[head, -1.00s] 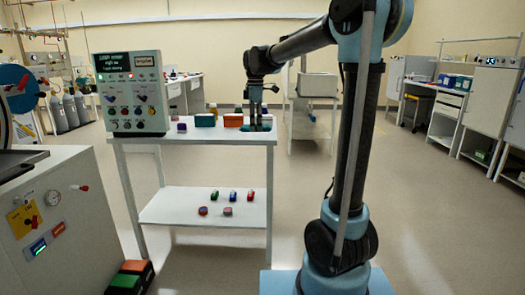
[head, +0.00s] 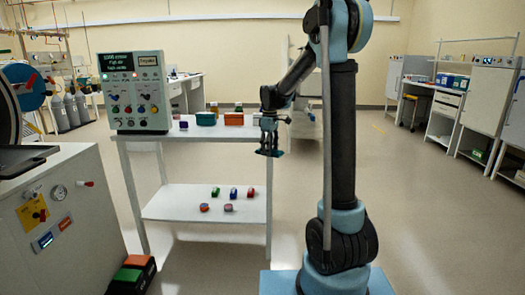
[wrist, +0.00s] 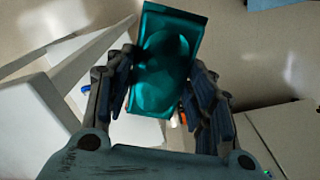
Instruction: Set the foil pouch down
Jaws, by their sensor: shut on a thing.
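The foil pouch is a flat teal packet. In the wrist view the foil pouch (wrist: 165,58) sits between the two fingers of my gripper (wrist: 162,80), which is shut on it. In the head view my gripper (head: 269,143) points down at the right end of the white cart, and the foil pouch (head: 270,153) shows as a small dark teal shape at its fingertips. The pouch is in the air, at about the height of the cart's top edge in the picture. Its exact distance from the cart cannot be told.
The white cart (head: 215,134) carries a control box (head: 134,92), a green block (head: 206,118), an orange block (head: 234,119) and small bottles. Its lower shelf (head: 180,205) holds several small items. A grey cabinet (head: 70,225) stands at left.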

